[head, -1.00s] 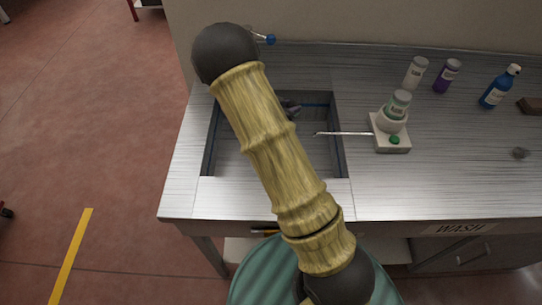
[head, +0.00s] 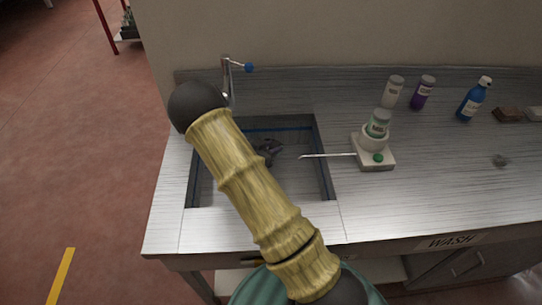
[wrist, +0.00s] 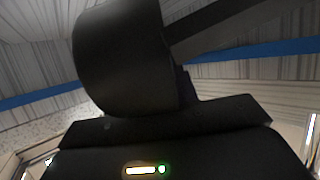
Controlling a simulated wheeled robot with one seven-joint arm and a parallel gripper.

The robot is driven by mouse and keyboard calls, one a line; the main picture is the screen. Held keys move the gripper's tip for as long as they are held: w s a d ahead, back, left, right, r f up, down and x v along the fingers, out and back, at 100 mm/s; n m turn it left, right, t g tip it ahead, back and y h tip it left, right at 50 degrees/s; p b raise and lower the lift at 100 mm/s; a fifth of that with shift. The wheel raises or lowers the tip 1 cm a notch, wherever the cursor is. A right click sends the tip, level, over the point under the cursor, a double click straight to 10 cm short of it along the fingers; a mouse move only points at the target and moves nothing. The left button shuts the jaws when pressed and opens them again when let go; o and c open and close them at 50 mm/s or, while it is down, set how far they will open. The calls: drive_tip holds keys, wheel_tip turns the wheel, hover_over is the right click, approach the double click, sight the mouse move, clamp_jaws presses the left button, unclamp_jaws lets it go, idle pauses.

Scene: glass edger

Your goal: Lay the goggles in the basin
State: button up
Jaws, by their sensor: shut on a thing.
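The basin (head: 262,197) is a rectangular metal sink with a blue line around its inner walls, set in the bench. My arm crosses in front of it and hides much of its left and middle. A dark shape (head: 269,149) shows inside the basin outline beside my arm; gripper and goggles cannot be told apart there. In the wrist view, my gripper (wrist: 165,120) is shut on the dark goggles (wrist: 125,58), a big rounded black form with a bar reaching to the upper right. The blue-lined walls show behind them. Whether the goggles touch the basin floor cannot be told.
A faucet (head: 228,80) with a blue knob stands behind the basin. A white device (head: 373,153) with a thin rod reaching over the basin's right edge stands to the right. The front right bench is clear.

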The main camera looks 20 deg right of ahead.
drive_tip(key=shift+f, duration=1.8)
drive_tip(key=shift+f, duration=0.2)
drive_tip(key=o, duration=1)
drive_tip(key=shift+r, duration=0.1)
drive_tip(key=shift+r, duration=0.15)
drive_tip(key=v, duration=1.1)
drive_tip(key=shift+a, duration=0.15)
drive_tip(key=shift+s+a+r, duration=0.2)
drive_tip(key=shift+s+r, duration=0.05)
drive_tip(key=shift+s, duration=0.1)
